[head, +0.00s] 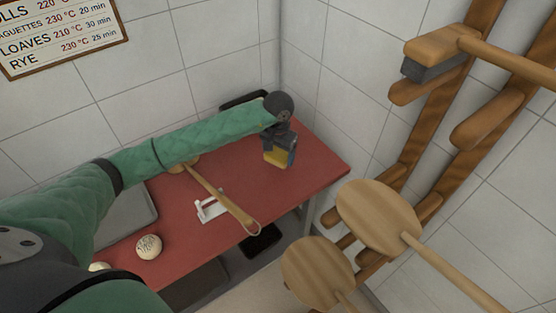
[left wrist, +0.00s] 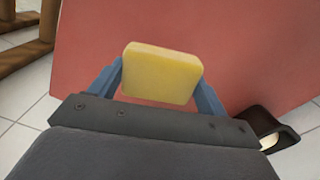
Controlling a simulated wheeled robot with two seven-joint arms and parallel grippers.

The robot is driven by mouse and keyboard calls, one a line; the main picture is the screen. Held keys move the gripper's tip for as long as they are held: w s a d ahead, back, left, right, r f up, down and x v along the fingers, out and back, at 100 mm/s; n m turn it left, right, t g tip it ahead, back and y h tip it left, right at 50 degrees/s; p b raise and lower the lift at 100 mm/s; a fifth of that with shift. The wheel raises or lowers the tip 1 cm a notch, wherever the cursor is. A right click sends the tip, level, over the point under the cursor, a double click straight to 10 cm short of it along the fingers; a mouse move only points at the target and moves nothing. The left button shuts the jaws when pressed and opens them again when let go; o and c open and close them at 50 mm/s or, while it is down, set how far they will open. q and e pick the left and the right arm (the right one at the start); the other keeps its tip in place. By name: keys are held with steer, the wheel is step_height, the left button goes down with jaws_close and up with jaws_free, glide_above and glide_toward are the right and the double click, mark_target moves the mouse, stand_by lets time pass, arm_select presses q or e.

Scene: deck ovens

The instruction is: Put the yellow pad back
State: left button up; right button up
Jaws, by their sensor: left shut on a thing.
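The yellow pad (head: 277,158) is between the fingers of my left gripper (head: 279,150), over the back right part of the red table. In the left wrist view the pad (left wrist: 162,73) sits upright between the two blue fingers of the left gripper (left wrist: 160,85), which is shut on it. The red table top shows behind it. I cannot tell whether the pad touches the table. My right gripper is not in view.
A black open-topped thing (head: 243,100) is at the table's back edge. A white stand (head: 211,207), a long wooden tool (head: 222,200), a grey tray (head: 127,218) and a scored pale ball (head: 148,246) are on the table. Wooden peels (head: 378,216) hang on the right.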

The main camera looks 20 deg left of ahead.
mark_target(278, 160)
arm_select(q)
steer(key=shift+w+f, duration=0.1)
steer(key=shift+f, duration=0.4)
step_height(278, 160, down, 3)
steer(key=shift+r, duration=0.1)
steer(key=shift+a+f, duration=0.1)
steer(key=shift+f, duration=0.15)
steer(key=o, duration=0.9)
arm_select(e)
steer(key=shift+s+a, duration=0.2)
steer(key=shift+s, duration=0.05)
